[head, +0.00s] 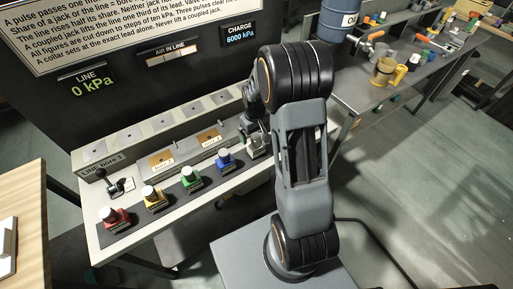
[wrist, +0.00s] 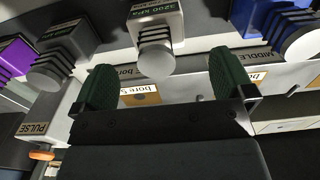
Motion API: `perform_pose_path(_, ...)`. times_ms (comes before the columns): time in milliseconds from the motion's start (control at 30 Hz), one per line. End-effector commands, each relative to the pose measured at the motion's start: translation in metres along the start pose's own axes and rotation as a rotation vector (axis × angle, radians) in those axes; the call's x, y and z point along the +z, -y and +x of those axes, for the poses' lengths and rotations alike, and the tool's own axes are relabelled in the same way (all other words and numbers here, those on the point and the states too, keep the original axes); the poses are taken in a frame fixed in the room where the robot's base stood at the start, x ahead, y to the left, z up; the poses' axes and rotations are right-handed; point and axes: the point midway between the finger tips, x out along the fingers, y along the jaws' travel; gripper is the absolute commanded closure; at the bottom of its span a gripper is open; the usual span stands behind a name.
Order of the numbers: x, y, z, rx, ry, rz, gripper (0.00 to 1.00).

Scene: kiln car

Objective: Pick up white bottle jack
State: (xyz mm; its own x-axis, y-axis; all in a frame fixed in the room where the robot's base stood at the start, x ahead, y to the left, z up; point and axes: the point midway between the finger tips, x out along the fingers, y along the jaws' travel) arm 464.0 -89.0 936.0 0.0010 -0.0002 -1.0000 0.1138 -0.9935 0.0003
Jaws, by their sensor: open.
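The white bottle jack (wrist: 157,22) shows at the top centre of the wrist view, with a "3200 kPa" label and a pale round ram head (wrist: 156,58) towards me. In the head view the white jack (head: 256,144) stands to the right of the blue one, partly hidden by my arm. My gripper (wrist: 161,82) is open and empty. Its two green-padded fingers are spread wide, with the ram head lying between them sideways in the picture and a little above. I cannot tell the remaining distance. The fingertips are hidden in the head view.
The blue jack (head: 225,159), green jack (head: 191,178), yellow jack (head: 153,197) and red jack (head: 114,216) stand in a row on the bench's dark strip. In the wrist view a black jack (wrist: 52,62) and a purple jack (wrist: 14,55) stand left of the white one.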

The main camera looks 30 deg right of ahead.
Motion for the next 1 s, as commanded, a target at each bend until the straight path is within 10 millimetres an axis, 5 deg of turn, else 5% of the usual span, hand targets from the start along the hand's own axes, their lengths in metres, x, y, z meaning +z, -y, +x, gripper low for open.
perform_pose_path(400, 0.002, -0.003, 0.047, -0.001, 0.002, 0.000, 0.00)
perform_pose_path(700, 0.001, -0.003, 0.050, 0.000, 0.000, 0.000, 0.00)
perform_pose_path(1000, 0.001, -0.003, 0.050, 0.000, 0.001, 0.000, 0.28)
